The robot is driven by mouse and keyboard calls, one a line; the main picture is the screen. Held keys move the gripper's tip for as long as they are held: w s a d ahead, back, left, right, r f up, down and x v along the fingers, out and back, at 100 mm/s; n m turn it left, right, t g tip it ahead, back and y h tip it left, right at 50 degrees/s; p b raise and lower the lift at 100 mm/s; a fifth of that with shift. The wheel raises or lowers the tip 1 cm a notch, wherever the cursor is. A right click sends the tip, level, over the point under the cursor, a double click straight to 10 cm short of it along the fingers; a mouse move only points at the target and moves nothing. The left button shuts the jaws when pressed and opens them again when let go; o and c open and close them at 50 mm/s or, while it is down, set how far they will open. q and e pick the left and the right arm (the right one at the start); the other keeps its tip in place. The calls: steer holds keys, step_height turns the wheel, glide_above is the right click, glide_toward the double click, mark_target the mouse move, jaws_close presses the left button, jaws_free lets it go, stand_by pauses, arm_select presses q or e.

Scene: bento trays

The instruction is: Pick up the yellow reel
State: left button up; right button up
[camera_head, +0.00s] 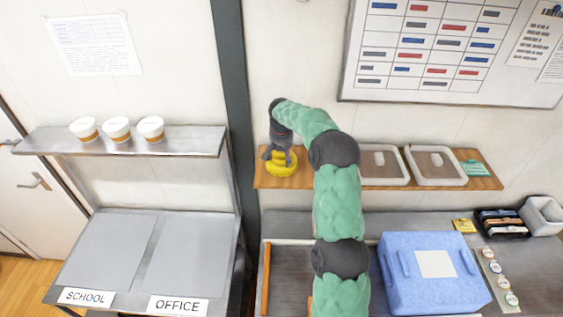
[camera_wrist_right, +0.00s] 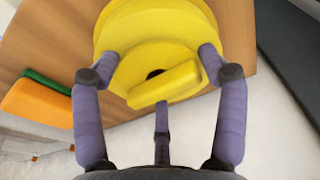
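The yellow reel (camera_head: 284,170) sits at the left end of the wooden wall shelf. It also shows in the right wrist view (camera_wrist_right: 150,35), round with a raised bar and a dark centre hole. My right gripper (camera_head: 280,154) is directly over the reel, pointing down. In the right wrist view its fingers (camera_wrist_right: 158,62) are spread apart over the reel, with the raised bar between them. I see no finger clearly pressing on it; part of the reel is hidden by the fingers. My left gripper is not in view.
The wooden shelf (camera_head: 400,184) also holds two trays (camera_head: 436,149) and a teal item (camera_head: 474,169). A blue bag (camera_head: 435,292) stands on the counter below. Three cups (camera_head: 117,128) stand on the left shelf.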

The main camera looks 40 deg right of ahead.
steer(key=c, duration=0.4)
steer(key=shift+w+d+r+b, duration=0.1)
steer(key=shift+r+b, duration=0.5)
steer(key=shift+r, duration=0.15)
steer(key=s+r+b, duration=0.1)
steer(key=r, duration=0.1)
steer(key=s+r, duration=0.1)
steer(key=r, duration=0.1)
steer(key=s+r+b, duration=0.1)
steer(key=s+r, duration=0.1)
steer(key=shift+s+d+r+b, duration=0.1)
steer(key=shift+d+r+b, duration=0.05)
steer(key=shift+d+b, duration=0.2)
steer(key=s+d+r+b, duration=0.1)
steer(key=s+r+b, duration=0.3)
steer(key=s, duration=0.5)
steer(key=shift+s+a+r+b, duration=0.5)
steer(key=shift+s+a+b, duration=0.7)
steer(key=shift+s+a, duration=1.9)
steer(key=shift+s+a+r+b, duration=0.55)
steer(key=shift+s+a+b, duration=0.65)
steer(key=shift+s+a, duration=1.85)
steer(key=shift+s+a+r+b, duration=0.5)
steer(key=shift+s+a+b, duration=1.1)
steer(key=shift+s, duration=2.6)
